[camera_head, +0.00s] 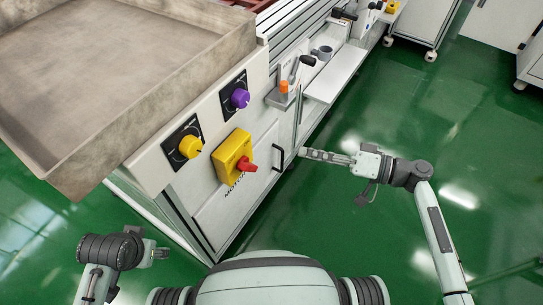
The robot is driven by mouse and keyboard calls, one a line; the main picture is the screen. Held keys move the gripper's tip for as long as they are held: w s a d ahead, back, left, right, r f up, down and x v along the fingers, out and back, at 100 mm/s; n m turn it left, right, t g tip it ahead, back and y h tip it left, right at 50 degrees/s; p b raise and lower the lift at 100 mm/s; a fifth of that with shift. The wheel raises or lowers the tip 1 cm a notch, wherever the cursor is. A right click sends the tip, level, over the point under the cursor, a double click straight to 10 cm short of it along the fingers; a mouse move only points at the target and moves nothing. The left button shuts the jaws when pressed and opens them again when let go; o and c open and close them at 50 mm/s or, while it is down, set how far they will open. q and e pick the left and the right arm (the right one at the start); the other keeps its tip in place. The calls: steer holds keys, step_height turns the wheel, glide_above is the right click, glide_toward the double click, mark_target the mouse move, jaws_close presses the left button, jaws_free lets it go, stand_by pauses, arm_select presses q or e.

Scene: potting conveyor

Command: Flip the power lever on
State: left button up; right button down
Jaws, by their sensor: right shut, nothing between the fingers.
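A yellow switch box (229,150) with a red handle (246,164) sits on the pale side panel of the conveyor. A black-tipped lever (304,62) stands farther along beside an orange-topped part (284,88). I cannot tell for certain which of these is the power lever. My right gripper (304,153) is shut and empty, its tips pointing left toward the cabinet, to the right of the red handle and apart from it in the picture. My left gripper (160,252) is low at the left, clear of the panel; its fingers are too small to read.
A yellow knob (190,146) and a purple knob (239,98) are on the panel. A large grey tray (110,70) juts out above at the left. A black door handle (278,157) and a white shelf (336,75) project from the cabinet. Green floor (390,240) is open at the right.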

mark_target(246, 166)
steer(key=a+f, duration=0.1)
steer(key=a, duration=0.2)
steer(key=w+a+f+p, duration=0.1)
steer(key=a, duration=0.3)
steer(key=w+a+f, duration=0.1)
steer(key=a, duration=0.2)
steer(key=shift+a+p, duration=0.15)
steer(key=shift+p, duration=0.15)
arm_select(q)
steer(key=shift+w+d+f, duration=0.1)
steer(key=shift+d+f, duration=0.05)
steer(key=shift+f, duration=0.95)
steer(key=shift+d+f, duration=0.1)
steer(key=shift+f, duration=1)
arm_select(e)
steer(key=shift+s+a+f, duration=0.25)
steer(key=shift+s+f, duration=0.1)
arm_select(q)
steer(key=shift+a, duration=0.15)
arm_select(e)
steer(key=shift+w+f, duration=0.1)
